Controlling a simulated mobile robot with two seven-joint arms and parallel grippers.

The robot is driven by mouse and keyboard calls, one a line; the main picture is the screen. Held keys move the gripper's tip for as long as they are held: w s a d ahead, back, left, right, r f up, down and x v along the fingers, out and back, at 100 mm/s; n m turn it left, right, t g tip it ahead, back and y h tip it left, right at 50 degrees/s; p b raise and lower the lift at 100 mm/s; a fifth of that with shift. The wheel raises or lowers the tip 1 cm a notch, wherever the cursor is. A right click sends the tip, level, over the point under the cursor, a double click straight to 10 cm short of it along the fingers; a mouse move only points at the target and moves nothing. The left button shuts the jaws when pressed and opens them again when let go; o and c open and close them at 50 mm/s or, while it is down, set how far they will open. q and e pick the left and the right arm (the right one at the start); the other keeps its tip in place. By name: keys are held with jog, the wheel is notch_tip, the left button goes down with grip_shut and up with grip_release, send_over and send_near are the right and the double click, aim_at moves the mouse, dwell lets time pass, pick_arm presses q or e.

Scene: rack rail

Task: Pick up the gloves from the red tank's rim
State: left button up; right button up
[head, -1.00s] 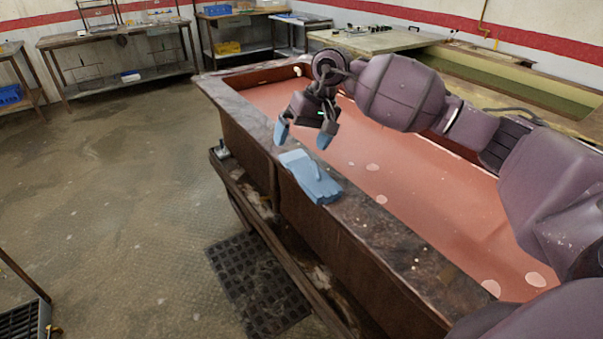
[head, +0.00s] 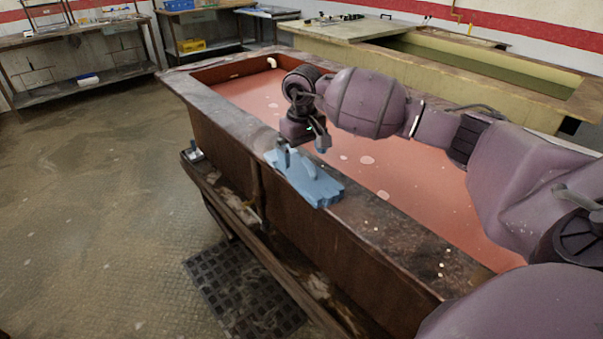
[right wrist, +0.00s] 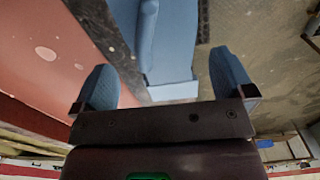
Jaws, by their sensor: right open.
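The light-blue gloves (head: 310,178) lie on the near rim of the red tank (head: 385,232). My right gripper (head: 302,156) is over the far end of the gloves, pointing down. In the right wrist view the gripper (right wrist: 163,88) is open, its two blue-padded fingers apart. The gloves (right wrist: 168,45) show between and beyond the fingers there, with the cuff end towards the palm. I cannot tell whether a finger touches them. My left gripper is not in view.
The tank holds reddish liquid (head: 400,180). A yellowish tank (head: 440,70) stands behind it. Worktables (head: 75,90) line the back wall. A black grate mat (head: 240,290) lies on the floor at the near side. The floor at the left is clear.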

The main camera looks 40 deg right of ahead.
aim_at(302, 169)
jog(key=shift+w+a+f, duration=0.1)
jog(key=shift+f, duration=2.5)
jog(key=shift+c, duration=0.2)
jog(key=c, duration=0.7)
jog(key=shift+r, duration=0.1)
